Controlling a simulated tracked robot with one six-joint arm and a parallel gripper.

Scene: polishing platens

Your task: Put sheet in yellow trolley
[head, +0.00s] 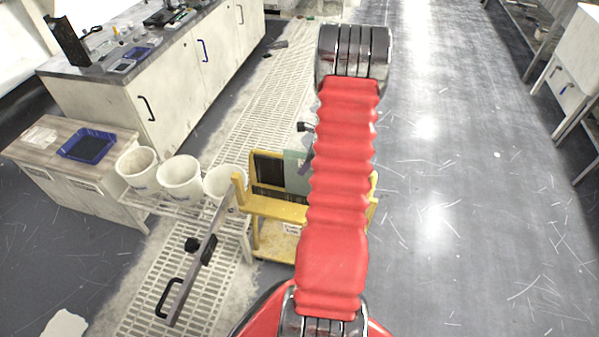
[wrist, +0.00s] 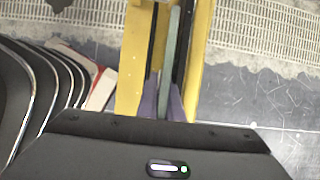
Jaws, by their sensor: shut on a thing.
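The yellow trolley (head: 278,211) stands mid-picture in the head view, partly behind my red arm. A dark sheet (head: 268,170) stands upright in it, and a grey-green sheet (head: 296,172) shows beside it. In the wrist view my gripper (wrist: 164,108) has its purple fingers shut on the edge of the grey-green sheet (wrist: 172,50). That sheet lies edge-on between the yellow sides of the trolley (wrist: 133,60), with dark strips on either side. Its lower edge is hidden, so I cannot tell whether it rests in the trolley. My arm hides most of my gripper in the head view.
White buckets (head: 180,178) stand on a low rack left of the trolley. A long bench with cabinets (head: 185,75) runs along the left. The grey floor (head: 450,190) to the right is clear.

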